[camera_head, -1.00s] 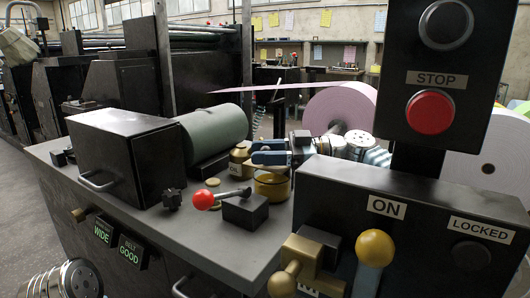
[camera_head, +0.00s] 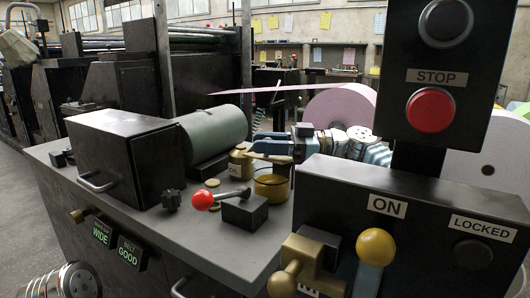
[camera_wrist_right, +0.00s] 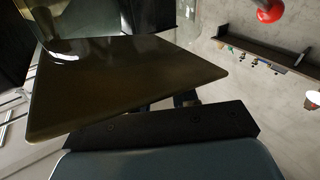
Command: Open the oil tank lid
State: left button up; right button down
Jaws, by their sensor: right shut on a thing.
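A small brass tank (camera_head: 240,164) with a pale label stands on the grey bench top, left of an open-topped brass cup (camera_head: 272,186). My right gripper (camera_head: 252,149) reaches in from the right above the cup, its blue fingers pointing left at the top of the small tank. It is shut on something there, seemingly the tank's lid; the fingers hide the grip. I cannot tell whether the lid is raised. In the right wrist view a large brown-gold surface (camera_wrist_right: 125,85) fills the near left; I cannot tell what it is.
A red-knobbed lever (camera_head: 204,200) on a black block stands in front of the cup. A green roller (camera_head: 215,135) and black box (camera_head: 125,150) are to the left. A control box (camera_head: 415,230) with a brass valve (camera_head: 300,265) and a red stop button (camera_head: 430,110) stand at right.

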pick_arm(q)
jog(key=shift+w+a+f+b, duration=0.1)
jog(key=shift+a+f+b, duration=0.1)
jog(key=shift+f+b, duration=0.35)
jog(key=shift+w+a+f+b, duration=0.1)
jog(key=shift+a+f+b, duration=0.1)
jog(key=shift+f+b, duration=0.35)
pick_arm(e)
jog(key=shift+w+d+r+m+t+y, duration=0.3)
jog(key=shift+w+d+r+m+y, duration=0.25)
jog(key=shift+m, duration=0.55)
jog(key=shift+w+d+r+m+t+y, duration=0.25)
jog(key=shift+w+r+m+y, duration=0.35)
jog(key=shift+m, duration=0.5)
jog(key=shift+s+r+t, duration=0.1)
jog(key=shift+t, duration=0.15)
jog(key=c, duration=0.9)
grip_release()
pick_arm(q)
jog(key=shift+w+a+f+b, duration=0.1)
jog(key=shift+a+f+b, duration=0.2)
jog(key=shift+f+b, duration=0.55)
pick_arm(e)
jog(key=v, duration=1.3)
jog(key=shift+d, duration=0.35)
